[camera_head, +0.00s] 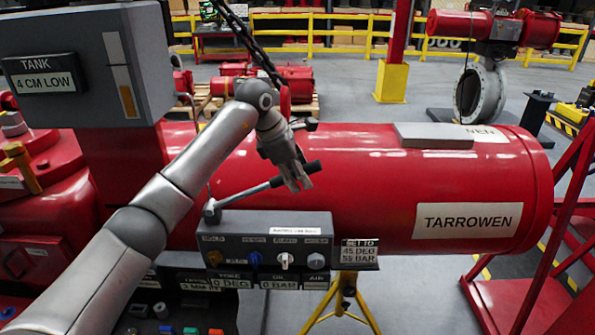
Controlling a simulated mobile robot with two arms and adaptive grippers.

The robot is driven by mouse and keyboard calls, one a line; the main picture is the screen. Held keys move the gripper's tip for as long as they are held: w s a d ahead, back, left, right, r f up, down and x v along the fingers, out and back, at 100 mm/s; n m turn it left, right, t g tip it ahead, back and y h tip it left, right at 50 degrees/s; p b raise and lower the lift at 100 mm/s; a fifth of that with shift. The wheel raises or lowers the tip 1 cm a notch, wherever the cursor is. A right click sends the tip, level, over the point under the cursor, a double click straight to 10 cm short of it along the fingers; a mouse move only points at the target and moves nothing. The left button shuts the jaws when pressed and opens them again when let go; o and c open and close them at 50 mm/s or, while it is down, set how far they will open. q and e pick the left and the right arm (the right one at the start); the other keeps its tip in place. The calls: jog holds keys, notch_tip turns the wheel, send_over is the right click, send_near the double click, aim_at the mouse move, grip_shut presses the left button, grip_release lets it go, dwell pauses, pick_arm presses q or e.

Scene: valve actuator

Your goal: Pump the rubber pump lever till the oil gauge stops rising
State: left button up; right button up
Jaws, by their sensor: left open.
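The pump lever (245,192) is a thin grey rod with a black rubber grip (312,168). It rises to the right from a pivot above the grey control box (223,232). My left gripper (299,186) is open at the grip, its fingers overlapping the lever in the picture; I cannot tell whether they touch it. My right gripper is out of view.
A big red cylinder (390,180) marked TARROWEN lies behind the lever. The box carries several knobs (284,260) and a SET TO plate (359,252). A yellow stand (345,298) is below, a red frame (530,270) at right. A dark chain hangs above my arm.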

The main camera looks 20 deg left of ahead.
aim_at(306, 220)
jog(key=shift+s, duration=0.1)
pick_arm(q)
jog(key=c, duration=1)
grip_shut()
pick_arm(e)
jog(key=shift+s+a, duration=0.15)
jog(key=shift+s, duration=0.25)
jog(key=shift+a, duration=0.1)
pick_arm(q)
jog(key=shift+d+f, duration=0.25)
jog(key=shift+f, duration=0.2)
jog(key=f+y+b, duration=0.1)
jog(key=f, duration=0.2)
jog(key=d+f+g+y+b, duration=0.1)
jog(key=f+y, duration=0.1)
jog(key=f, duration=0.1)
jog(key=d+f+y+b, duration=0.1)
jog(key=f, duration=0.2)
jog(key=shift+w+d+f+m+y, duration=0.1)
jog(key=shift+w+f+m+y, duration=0.2)
jog(key=shift+w+f, duration=0.1)
jog(key=shift+f+g+y, duration=0.3)
jog(key=shift+f, duration=0.35)
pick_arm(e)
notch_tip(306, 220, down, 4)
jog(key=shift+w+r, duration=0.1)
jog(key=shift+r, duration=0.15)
